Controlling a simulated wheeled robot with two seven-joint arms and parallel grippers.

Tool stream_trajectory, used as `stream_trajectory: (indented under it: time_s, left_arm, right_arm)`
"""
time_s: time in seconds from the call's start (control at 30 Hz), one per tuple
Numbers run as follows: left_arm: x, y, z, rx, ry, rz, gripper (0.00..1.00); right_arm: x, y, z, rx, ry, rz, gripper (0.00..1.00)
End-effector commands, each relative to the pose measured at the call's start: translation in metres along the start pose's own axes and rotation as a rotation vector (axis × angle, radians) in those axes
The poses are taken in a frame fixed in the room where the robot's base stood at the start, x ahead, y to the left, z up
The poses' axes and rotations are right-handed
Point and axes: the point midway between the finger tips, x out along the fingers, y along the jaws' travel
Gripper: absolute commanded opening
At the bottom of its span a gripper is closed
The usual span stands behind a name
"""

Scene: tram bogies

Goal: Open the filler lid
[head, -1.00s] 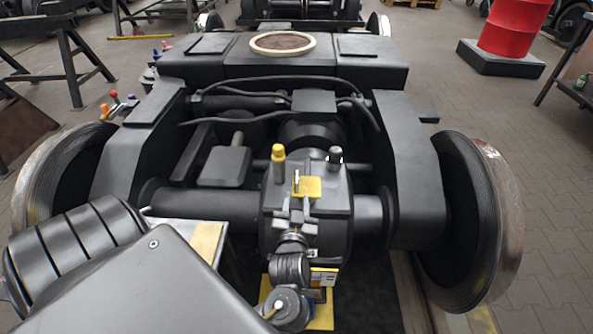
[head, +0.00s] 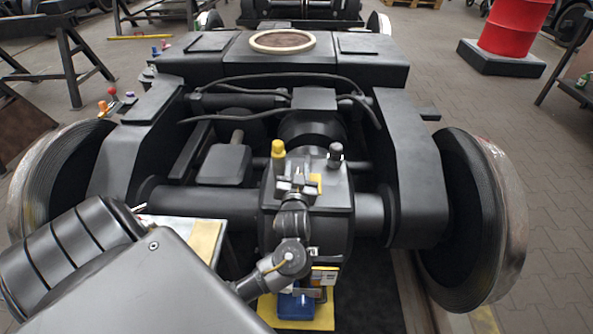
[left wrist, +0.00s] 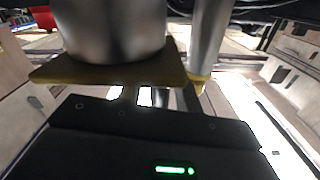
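The filler lid (head: 316,181) looks like a small yellow plate on top of the dark gearbox housing (head: 333,205). Its left part is hidden behind my left gripper (head: 297,184), which is right at it in the head view. Whether they touch does not show, nor whether the fingers are open or shut. The left wrist view shows a yellow plate (left wrist: 105,72) close by, below a wide grey metal cylinder (left wrist: 110,30); I cannot tell for sure that this is the lid. My right gripper is not in view.
A yellow-topped post (head: 278,150) and a dark knobbed post (head: 335,156) stand on the housing, left and right of the gripper. Black hoses (head: 225,117) cross behind. The wheels (head: 487,220) flank the frame. A blue item (head: 297,305) lies on a yellow surface below.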

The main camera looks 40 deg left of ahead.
Motion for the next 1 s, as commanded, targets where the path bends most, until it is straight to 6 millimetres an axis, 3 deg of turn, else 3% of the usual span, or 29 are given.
stream_trajectory:
  time_s: [0.3, 0.57, 1.0]
  left_arm:
    - [0.0023, 0.0, -0.0001, 0.0, 0.0, 0.0, 0.33]
    - [0.0021, -0.0006, 0.0, 0.0, 0.0, -0.001, 0.0]
    - [0.0027, -0.0032, -0.0014, 0.001, -0.001, -0.006, 0.0]
  right_arm:
    - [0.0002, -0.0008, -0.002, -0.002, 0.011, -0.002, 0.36]
    - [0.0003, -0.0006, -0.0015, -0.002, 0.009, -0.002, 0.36]
    - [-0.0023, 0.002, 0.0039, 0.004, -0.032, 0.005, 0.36]
